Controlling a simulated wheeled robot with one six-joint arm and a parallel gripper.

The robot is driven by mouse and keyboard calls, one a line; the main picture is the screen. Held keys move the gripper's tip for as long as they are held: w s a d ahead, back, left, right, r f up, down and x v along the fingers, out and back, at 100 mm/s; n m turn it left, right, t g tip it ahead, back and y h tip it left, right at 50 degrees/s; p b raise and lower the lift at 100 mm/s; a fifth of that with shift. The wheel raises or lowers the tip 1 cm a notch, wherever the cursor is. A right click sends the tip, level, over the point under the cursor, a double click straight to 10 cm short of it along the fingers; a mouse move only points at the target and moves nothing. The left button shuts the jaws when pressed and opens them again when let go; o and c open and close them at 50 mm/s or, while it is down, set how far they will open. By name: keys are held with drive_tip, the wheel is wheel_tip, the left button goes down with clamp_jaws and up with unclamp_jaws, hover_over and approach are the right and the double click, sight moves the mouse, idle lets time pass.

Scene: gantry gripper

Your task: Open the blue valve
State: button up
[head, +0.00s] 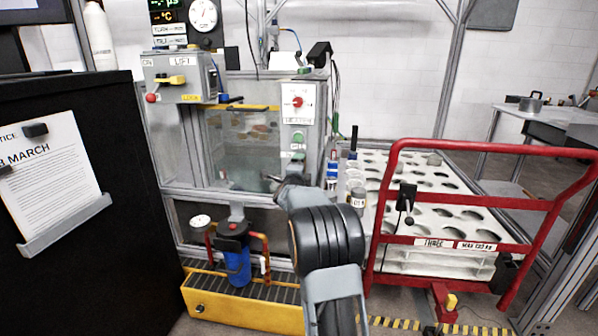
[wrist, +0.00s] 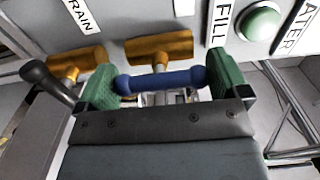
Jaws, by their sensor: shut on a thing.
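The blue valve handle (wrist: 160,80) is a short blue bar with rounded ends, lying crosswise in the wrist view in front of a brass fitting (wrist: 160,47). My gripper (wrist: 162,86) has green fingers, one at each end of the bar, and is shut on it. The bar sits below the FILL label (wrist: 217,22). In the head view my gripper (head: 296,160) is small and partly hidden by my arm, below the panel with the red knob (head: 297,102). I cannot make out the blue handle there.
A second brass fitting (wrist: 80,63) and a black-ended lever (wrist: 48,82) lie close to my gripper's left finger. A green button (wrist: 259,22) sits to the upper right. A glass tank (head: 240,145) stands behind, and a red-railed cart (head: 465,148) stands to the right.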

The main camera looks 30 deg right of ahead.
idle(0.3)
drive_tip(key=o, duration=0.6)
drive_tip(key=shift+c, duration=0.2)
drive_tip(key=p+v, duration=0.1)
drive_tip(key=v, duration=1.3)
drive_tip(key=shift+p, duration=0.3)
drive_tip(key=shift+w+r, duration=0.1)
